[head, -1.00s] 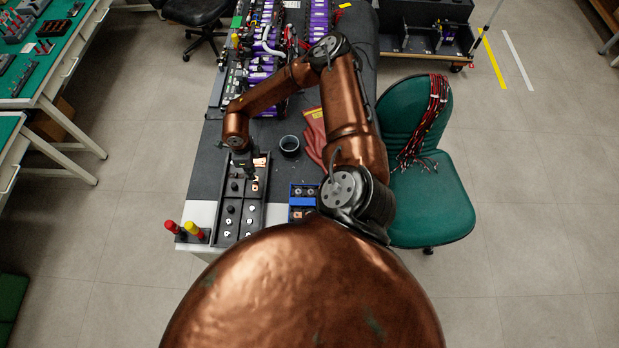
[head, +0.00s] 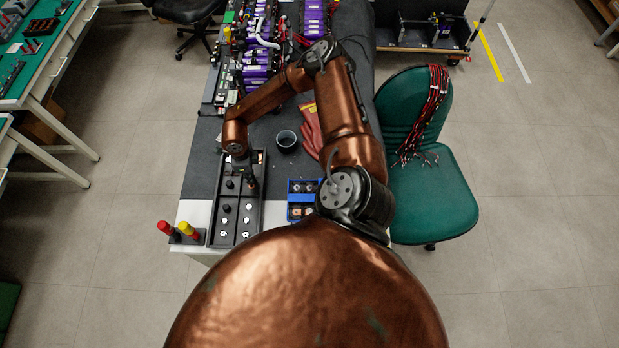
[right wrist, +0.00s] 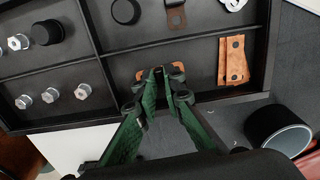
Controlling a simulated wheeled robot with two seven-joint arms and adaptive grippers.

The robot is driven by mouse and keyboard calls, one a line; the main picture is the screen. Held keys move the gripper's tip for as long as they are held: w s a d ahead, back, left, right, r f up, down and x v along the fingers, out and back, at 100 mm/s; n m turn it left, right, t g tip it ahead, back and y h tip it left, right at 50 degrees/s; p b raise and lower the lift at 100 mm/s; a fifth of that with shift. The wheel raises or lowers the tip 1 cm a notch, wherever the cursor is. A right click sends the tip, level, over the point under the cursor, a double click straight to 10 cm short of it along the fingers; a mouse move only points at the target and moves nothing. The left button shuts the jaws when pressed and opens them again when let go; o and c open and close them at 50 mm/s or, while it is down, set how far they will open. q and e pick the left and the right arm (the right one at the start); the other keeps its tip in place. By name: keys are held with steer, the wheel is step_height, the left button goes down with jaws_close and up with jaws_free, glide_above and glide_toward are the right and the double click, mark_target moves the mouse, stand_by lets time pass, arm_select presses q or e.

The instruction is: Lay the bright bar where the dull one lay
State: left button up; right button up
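My right gripper (head: 250,185) is over the right-hand side of the black divided tray (head: 212,243). In the right wrist view its green-lined fingers (right wrist: 167,76) converge at a copper bar (right wrist: 139,76), whose orange ends show on both sides of the tips. The tips hide its middle, and I cannot tell whether they grip it. A browner copper piece (right wrist: 176,19) lies in the compartment above. A blue holder (head: 302,201) with copper parts stands right of the tray. My left gripper is not in view.
A dark round pot (head: 287,141) and red gloves (head: 311,128) are beside the tray. Red and yellow-handled tools (head: 187,230) stand at its left. Several metal nuts (right wrist: 49,95) and black caps (right wrist: 125,11) sit in the tray. Purple modules (head: 258,60) fill the far bench.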

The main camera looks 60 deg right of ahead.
jaws_close()
step_height(320, 180, up, 4)
steer(key=p, duration=0.3)
steer(key=shift+r, duration=0.1)
stand_by(0.3)
